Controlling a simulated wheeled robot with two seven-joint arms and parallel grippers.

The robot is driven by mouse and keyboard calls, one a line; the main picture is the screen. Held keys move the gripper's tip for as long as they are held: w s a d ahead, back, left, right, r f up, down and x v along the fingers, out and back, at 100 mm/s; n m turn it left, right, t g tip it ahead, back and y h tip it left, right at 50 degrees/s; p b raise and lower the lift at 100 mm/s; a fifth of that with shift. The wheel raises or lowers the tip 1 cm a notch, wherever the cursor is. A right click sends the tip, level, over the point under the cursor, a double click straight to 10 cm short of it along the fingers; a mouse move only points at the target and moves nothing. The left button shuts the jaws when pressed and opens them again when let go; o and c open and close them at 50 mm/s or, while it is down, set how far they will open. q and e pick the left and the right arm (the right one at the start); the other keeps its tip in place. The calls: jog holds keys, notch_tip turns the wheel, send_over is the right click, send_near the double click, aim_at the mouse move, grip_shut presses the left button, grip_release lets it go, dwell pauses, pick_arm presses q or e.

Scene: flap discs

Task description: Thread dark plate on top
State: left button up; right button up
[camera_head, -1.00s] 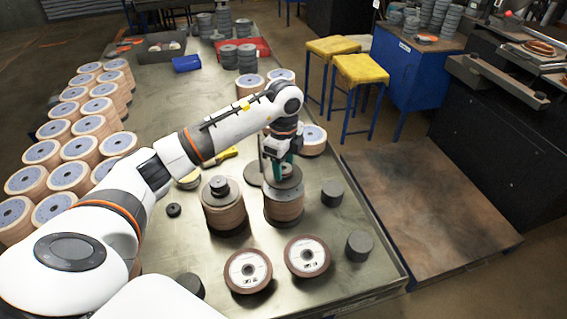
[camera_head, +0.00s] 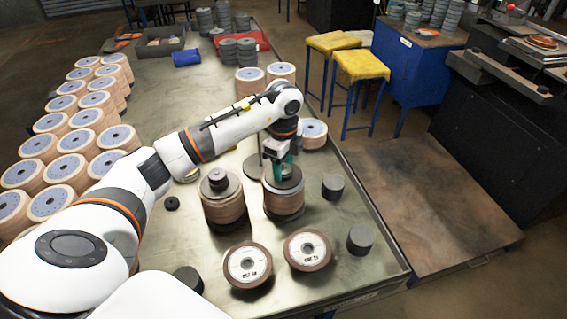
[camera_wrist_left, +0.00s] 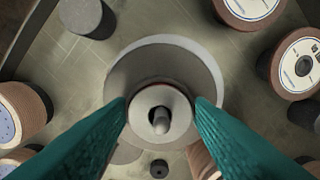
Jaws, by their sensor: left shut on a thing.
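The dark plate (camera_head: 284,183) lies level on top of the right-hand stack of brown flap discs (camera_head: 284,203). My left gripper (camera_head: 279,172) is above it, pointing down. In the left wrist view its teal fingers (camera_wrist_left: 160,108) are shut on the plate's round raised hub (camera_wrist_left: 146,96). A spindle tip (camera_wrist_left: 160,122) shows in the hub's centre hole, so the plate is around the spindle. The plate's wide grey rim (camera_wrist_left: 165,50) spreads beyond the fingers. Whether the plate fully touches the discs is unclear. My right gripper is out of view.
A second disc stack (camera_head: 222,209) with a dark top and knob stands close on the left. Two labelled discs (camera_head: 247,264) (camera_head: 307,248) lie in front. Dark cylinders (camera_head: 333,186) (camera_head: 360,238) stand to the right. Many disc stacks (camera_head: 75,168) fill the table's left side.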

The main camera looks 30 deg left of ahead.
pick_arm(q)
jog(key=o, duration=1.4)
jog(key=shift+c, duration=0.2)
notch_tip(320, 180, up, 6)
jog(key=shift+r+b, duration=0.2)
jog(key=shift+b, duration=0.9)
jog(key=shift+r, duration=2.9)
